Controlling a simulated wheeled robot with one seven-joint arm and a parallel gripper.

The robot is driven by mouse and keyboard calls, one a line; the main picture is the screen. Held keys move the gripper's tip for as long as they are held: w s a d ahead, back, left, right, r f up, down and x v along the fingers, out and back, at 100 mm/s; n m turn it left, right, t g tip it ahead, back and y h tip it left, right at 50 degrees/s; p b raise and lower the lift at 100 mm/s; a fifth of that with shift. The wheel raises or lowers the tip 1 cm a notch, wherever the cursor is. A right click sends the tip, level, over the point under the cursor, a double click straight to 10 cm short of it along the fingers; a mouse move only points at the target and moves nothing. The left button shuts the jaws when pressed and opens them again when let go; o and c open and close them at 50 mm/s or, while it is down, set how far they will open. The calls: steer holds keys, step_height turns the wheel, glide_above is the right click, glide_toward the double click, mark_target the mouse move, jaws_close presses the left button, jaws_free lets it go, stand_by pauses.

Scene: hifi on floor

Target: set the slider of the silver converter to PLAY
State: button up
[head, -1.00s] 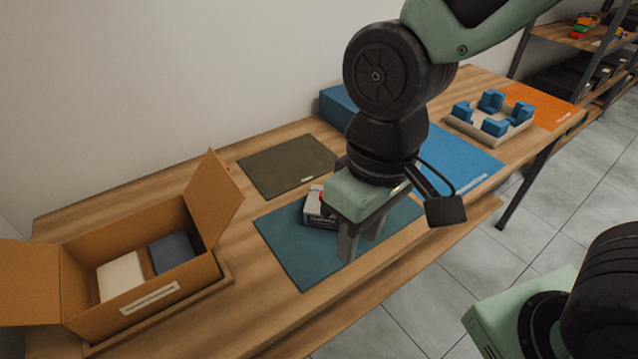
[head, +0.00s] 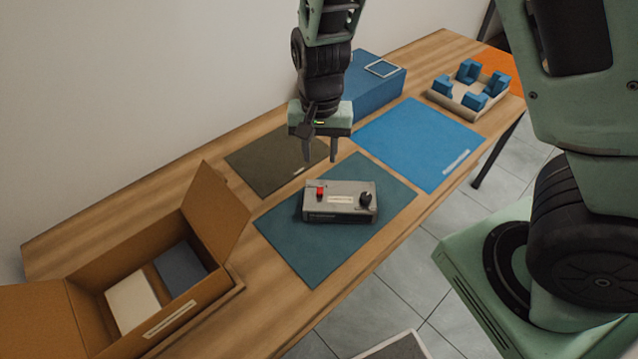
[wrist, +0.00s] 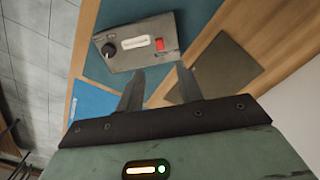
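The silver converter (head: 341,208) lies on a teal mat (head: 292,249) on the table. In the head view it has a red slider or switch (head: 320,191) at its left end, a pale label in the middle and a black knob (head: 366,198) at its right end. The label is too small to read. The wrist view also shows the converter (wrist: 124,58), with its red part (wrist: 160,45). My gripper (head: 320,158) is above and behind the converter's left part, apart from it. Its fingers are spread and empty, as the wrist view (wrist: 160,76) shows.
An open cardboard box (head: 218,285) with a white and a dark block stands at the left. A blue box (head: 372,92) stands behind. An olive mat (head: 262,168), a blue mat (head: 419,138) and a beige tray with blue blocks (head: 459,107) lie around the teal mat.

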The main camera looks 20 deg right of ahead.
mark_target(320, 190)
step_height(320, 190, down, 11)
steer(key=shift+f, duration=0.1)
steer(key=shift+c, duration=0.3)
